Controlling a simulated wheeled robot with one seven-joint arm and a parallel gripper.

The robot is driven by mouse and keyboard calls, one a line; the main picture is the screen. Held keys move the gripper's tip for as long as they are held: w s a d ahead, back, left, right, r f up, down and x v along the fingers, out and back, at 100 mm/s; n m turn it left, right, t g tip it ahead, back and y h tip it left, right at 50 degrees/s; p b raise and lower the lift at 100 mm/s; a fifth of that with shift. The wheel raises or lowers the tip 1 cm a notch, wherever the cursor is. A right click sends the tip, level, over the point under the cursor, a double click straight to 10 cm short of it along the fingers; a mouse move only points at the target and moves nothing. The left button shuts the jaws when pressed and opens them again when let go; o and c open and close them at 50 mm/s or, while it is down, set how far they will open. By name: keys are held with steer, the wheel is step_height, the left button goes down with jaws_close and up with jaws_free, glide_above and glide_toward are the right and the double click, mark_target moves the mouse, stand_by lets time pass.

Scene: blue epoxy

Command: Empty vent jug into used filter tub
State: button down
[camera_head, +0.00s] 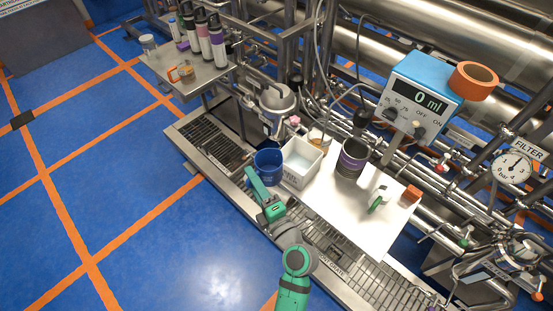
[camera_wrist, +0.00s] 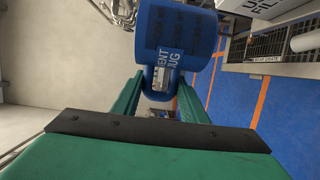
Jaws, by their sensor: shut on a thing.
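The jug's contents are hidden. The used filter tub (camera_head: 301,178) is a white square tub just right of the jug; its labelled wall also shows in the wrist view (camera_wrist: 265,7).
A white board (camera_head: 335,222) right of the tub holds a dark cylinder (camera_head: 352,158) and a green-handled item (camera_head: 378,202). A blue meter reading 0 ml (camera_head: 427,92) stands behind. A side shelf (camera_head: 190,75) holds bottles and an orange-handled cup.

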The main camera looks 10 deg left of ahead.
steer(key=s+a+r, duration=0.1)
steer(key=s, duration=0.1)
steer(key=s+a+r, duration=0.1)
steer(key=r, duration=0.1)
steer(key=shift+s+a+r, duration=0.1)
steer(key=shift+s+a, duration=0.25)
